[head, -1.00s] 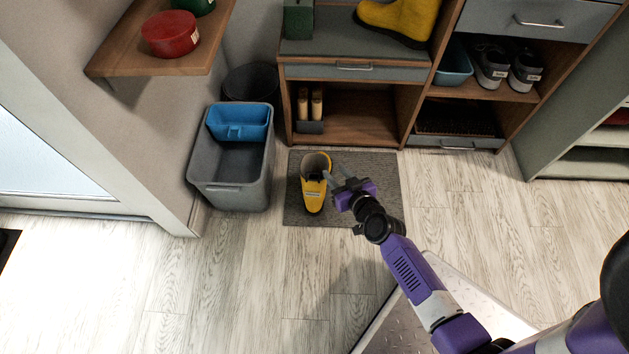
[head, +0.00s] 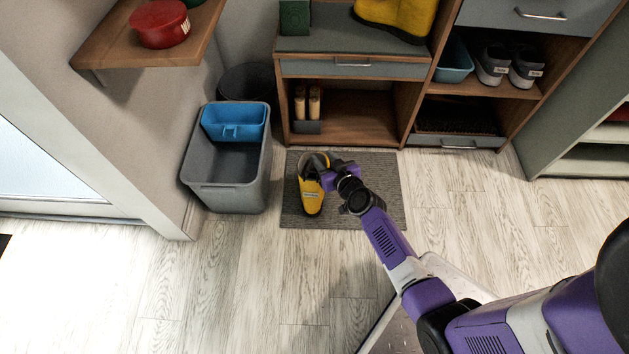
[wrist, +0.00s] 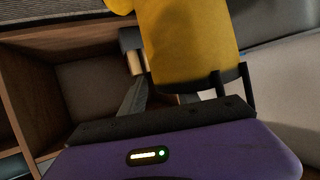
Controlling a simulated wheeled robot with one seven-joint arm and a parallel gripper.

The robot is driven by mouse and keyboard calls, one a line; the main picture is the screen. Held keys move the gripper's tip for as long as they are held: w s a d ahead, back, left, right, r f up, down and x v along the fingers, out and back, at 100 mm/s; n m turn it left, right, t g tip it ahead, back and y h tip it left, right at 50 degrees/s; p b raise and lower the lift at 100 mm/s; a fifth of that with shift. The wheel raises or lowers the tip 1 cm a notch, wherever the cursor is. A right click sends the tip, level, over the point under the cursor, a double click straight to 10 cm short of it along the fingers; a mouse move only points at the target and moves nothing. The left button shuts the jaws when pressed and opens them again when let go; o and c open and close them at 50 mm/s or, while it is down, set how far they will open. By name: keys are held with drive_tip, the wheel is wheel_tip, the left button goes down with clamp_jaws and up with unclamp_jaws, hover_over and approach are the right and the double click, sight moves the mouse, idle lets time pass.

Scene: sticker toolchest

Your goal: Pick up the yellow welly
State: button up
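A yellow welly (head: 312,195) stands on the grey floor mat, its opening upward. Another yellow welly (head: 397,14) is on the bench top, cut off by the picture's upper edge. My gripper (head: 317,172) is at the top of the mat welly, on its right side, and partly covers the opening. In the wrist view, the yellow shaft (wrist: 190,45) with its dark rim is right in front of my gripper (wrist: 160,92). The grey fingers look spread apart; the right one is partly hidden by the rim. I cannot tell whether they touch the welly.
A grey bin (head: 215,190) with a blue insert (head: 234,122) stands left of the mat (head: 375,190). Behind the mat is a wooden bench (head: 360,120) with brushes (head: 308,102) in its open shelf. Shoes (head: 508,63) are on the right shelf. The floor in front is clear.

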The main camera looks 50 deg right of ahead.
clamp_jaws()
drive_tip(key=shift+a+f, duration=0.1)
drive_tip(key=shift+f, duration=0.05)
idle(1.0)
